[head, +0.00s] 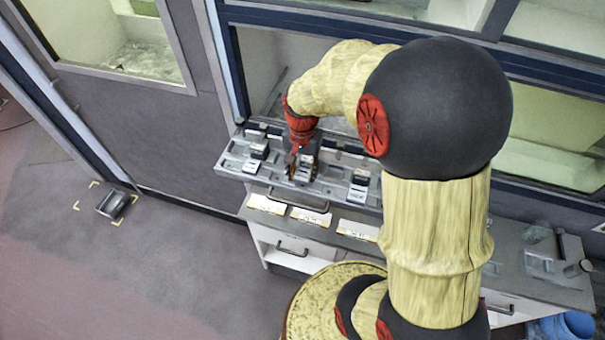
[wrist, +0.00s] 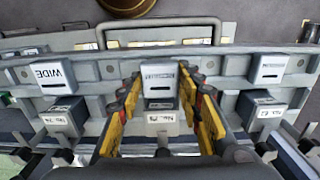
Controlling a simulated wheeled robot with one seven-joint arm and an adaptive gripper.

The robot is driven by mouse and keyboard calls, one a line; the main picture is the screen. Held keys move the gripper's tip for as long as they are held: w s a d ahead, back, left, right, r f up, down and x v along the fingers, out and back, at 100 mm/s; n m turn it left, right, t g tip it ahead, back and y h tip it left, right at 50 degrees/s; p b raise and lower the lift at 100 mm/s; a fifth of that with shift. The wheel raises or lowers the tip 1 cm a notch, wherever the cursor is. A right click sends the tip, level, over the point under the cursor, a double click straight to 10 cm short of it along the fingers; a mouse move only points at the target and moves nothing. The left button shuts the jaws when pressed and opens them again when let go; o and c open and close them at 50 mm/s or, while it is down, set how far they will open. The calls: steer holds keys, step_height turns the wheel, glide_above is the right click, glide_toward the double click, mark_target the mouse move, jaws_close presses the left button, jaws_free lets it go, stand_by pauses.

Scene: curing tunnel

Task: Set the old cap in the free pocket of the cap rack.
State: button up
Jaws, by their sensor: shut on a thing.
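My gripper (head: 293,160) is over the cap rack (head: 328,189), pointing down. In the wrist view its yellow fingers (wrist: 161,100) are shut on a grey block-shaped cap with a white label, which I take as the old cap (wrist: 160,73). The lettering on it is too small to read. The cap is at the rack's middle, between the caps on either side. I cannot tell whether it rests in a pocket or is just above it. The underside of the cap and the pocket floor are hidden.
White cards (head: 310,216) lie along the counter's front. A dark tray (head: 112,204) sits on the floor between yellow marks. A glazed wall is behind the rack.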

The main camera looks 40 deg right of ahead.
mark_target(303, 174)
step_height(303, 174, up, 4)
steer(key=shift+f+p, duration=0.25)
steer(key=shift+p, duration=0.5)
steer(key=shift+r, duration=0.1)
steer(key=shift+r+p, duration=1)
steer(key=shift+r, duration=0.4)
steer(key=shift+s, duration=0.1)
